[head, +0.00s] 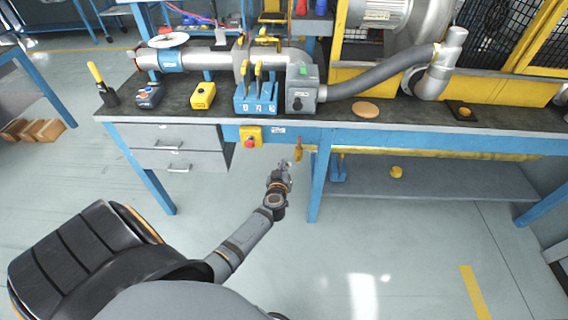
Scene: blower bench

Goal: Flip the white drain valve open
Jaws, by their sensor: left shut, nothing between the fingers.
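My left gripper (285,164) is in front of the bench, just below its blue front edge. It looks shut and holds nothing. Just beyond and right of its tips, a small yellow lever-like part (298,152) hangs under the bench edge. I cannot tell whether the gripper touches it. No white drain valve can be made out for sure; any small valve here is too small to read. A white handwheel (168,40) sits on the grey pipe with a blue band at the back left of the bench. My right gripper is not in view.
A yellow box with a red button (250,137) is on the bench front, left of the gripper. Grey drawers (170,145) are further left. A blue bench leg (319,175) stands close on the right. A lower shelf (440,180) holds a yellow item. The floor in front is clear.

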